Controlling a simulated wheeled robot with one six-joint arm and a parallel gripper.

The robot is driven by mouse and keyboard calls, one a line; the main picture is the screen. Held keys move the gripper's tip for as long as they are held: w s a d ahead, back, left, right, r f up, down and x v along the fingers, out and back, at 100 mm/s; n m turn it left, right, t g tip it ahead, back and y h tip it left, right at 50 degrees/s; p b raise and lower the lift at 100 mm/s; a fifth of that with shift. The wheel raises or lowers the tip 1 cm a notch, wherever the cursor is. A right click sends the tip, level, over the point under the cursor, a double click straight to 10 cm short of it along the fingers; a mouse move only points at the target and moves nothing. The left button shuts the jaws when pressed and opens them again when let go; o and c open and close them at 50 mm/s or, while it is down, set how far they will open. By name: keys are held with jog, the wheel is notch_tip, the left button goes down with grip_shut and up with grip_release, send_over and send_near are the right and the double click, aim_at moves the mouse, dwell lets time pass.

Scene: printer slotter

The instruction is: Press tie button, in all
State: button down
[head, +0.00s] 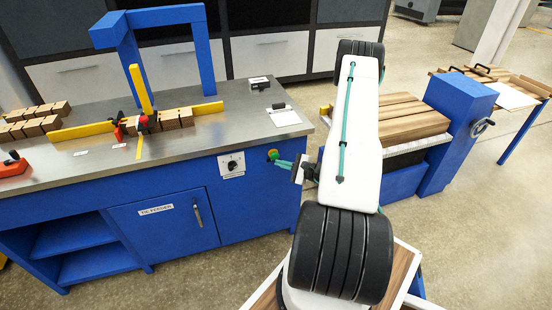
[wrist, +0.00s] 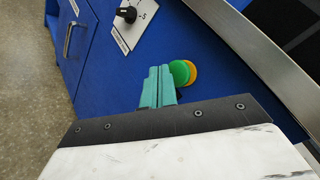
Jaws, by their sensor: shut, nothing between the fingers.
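A green round button (wrist: 179,72) with a yellow-orange ring (wrist: 191,73) is on the blue front panel of the workbench. In the head view the button (head: 273,154) is just right of the black rotary knob. My gripper (wrist: 160,72) has teal fingers shut together with nothing between them. In the head view my gripper (head: 279,162) reaches to the panel right by the button. In the wrist view the fingertips lie just left of the button and overlap its edge slightly. I cannot tell whether they touch it.
A black rotary knob (head: 232,165) on a white plate is left of the button. The metal worktop (head: 225,128) overhangs above, holding wooden blocks (head: 170,119) and a blue frame (head: 205,50). A wood stack (head: 405,115) stands right of my arm. A cabinet door handle (head: 198,212) is lower left.

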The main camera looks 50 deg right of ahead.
jog(key=shift+w, duration=0.1)
dwell(0.7)
jog(key=shift+w+d, duration=0.2)
jog(key=shift+w, duration=0.1)
jog(key=shift+w+d, duration=0.3)
jog(key=shift+w, duration=0.2)
dwell(0.8)
dwell(0.3)
jog(key=shift+s+a, duration=0.55)
jog(key=shift+s, duration=0.3)
jog(key=shift+s, duration=0.15)
jog(key=s+a, duration=0.1)
jog(key=s, duration=0.1)
jog(key=s+a, duration=0.1)
jog(key=s, duration=0.1)
jog(key=shift+a, duration=0.3)
dwell(0.6)
